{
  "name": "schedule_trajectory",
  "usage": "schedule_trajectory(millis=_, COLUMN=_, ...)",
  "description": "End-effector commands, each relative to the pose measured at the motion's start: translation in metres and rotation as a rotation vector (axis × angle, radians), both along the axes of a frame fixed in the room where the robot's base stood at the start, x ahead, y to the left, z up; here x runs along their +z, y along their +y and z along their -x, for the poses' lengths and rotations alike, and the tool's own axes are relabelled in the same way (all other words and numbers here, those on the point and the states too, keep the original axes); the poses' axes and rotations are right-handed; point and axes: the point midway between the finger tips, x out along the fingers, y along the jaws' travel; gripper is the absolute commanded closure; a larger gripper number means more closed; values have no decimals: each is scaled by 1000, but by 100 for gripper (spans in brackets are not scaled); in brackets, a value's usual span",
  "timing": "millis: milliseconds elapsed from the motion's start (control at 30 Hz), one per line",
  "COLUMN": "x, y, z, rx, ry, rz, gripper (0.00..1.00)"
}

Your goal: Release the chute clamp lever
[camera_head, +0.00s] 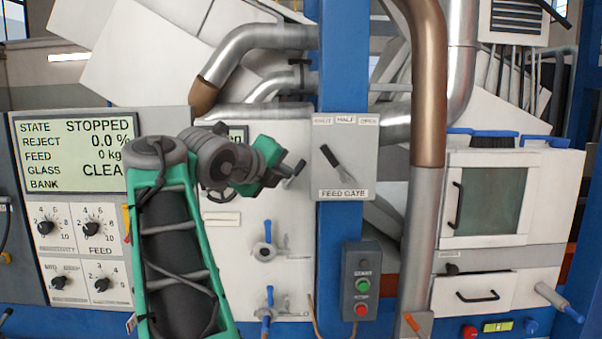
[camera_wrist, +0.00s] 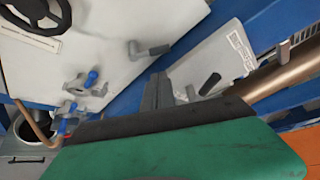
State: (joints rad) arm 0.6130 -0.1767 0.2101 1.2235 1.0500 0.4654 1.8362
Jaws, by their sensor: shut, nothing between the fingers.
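No label in view names the chute clamp lever. A short grey lever with a dark handle (camera_wrist: 152,50) sticks out of the white panel in the wrist view and points right. In the head view, what looks like the same lever (camera_head: 295,170) shows just right of the green gripper body. My gripper (camera_wrist: 159,91) is shut and empty, its dark fingers in front of the blue post, apart from the lever and below it in the wrist view. In the head view, my green and grey arm hides part of the panel, and the fingertips are hard to make out there.
Right of my gripper is the FEED GATE plate (camera_head: 358,190) with a black-handled lever. Blue-handled valves (camera_head: 265,250) sit lower on the white panel. A start/stop box (camera_head: 361,285) and a brown-grey pipe (camera_head: 427,120) stand further right. The display (camera_head: 75,150) reads STOPPED.

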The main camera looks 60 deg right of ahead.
Motion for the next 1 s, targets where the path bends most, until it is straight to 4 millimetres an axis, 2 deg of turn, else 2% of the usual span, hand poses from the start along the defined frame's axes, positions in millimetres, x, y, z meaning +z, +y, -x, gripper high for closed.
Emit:
schedule_trajectory(millis=233, x=-1, y=0, z=-1, rx=5, ry=4, rz=-1, gripper=100)
schedule_trajectory(millis=333, x=-3, y=-7, z=-1, rx=3, ry=6, rz=-2, gripper=100)
schedule_trajectory(millis=733, x=-23, y=-78, z=-3, rx=6, ry=7, rz=-4, gripper=100)
schedule_trajectory(millis=833, x=-27, y=-89, z=-3, rx=8, ry=7, rz=-3, gripper=100)
schedule_trajectory(millis=1000, x=-30, y=-95, z=-4, rx=8, ry=5, rz=-2, gripper=100)
